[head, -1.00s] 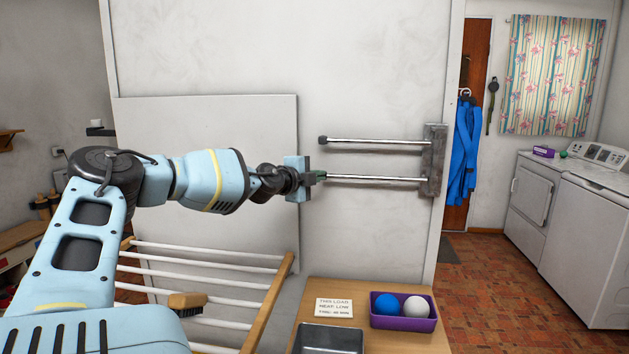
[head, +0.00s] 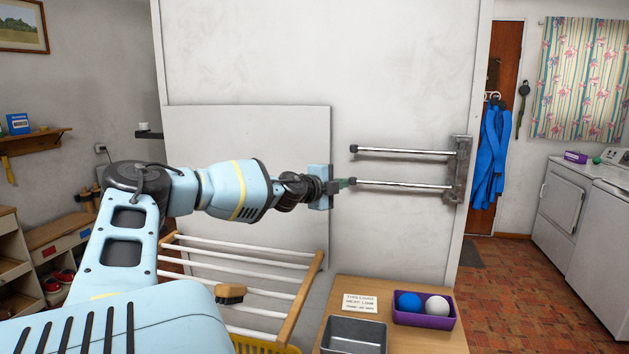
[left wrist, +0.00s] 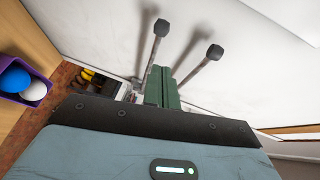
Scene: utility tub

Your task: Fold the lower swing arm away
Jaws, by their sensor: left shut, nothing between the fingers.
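The lower swing arm (head: 405,185) is a thin metal rod reaching left from a grey wall bracket (head: 461,170). The upper swing arm (head: 405,152) runs parallel above it, with a dark end cap. My left gripper (head: 347,183) is shut and empty at the free left end of the lower arm. In the left wrist view its green fingers (left wrist: 166,84) lie close by the two rods, whose dark caps show as the lower arm's (left wrist: 161,27) and the upper arm's (left wrist: 215,52). I cannot tell whether the fingers touch the lower rod. My right gripper is not in view.
Below stand a wooden table with a grey tray (head: 352,335), a note card (head: 360,303) and a purple box (head: 424,318) of balls. A drying rack (head: 245,280) stands below my left arm. The wall around the rods is clear.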

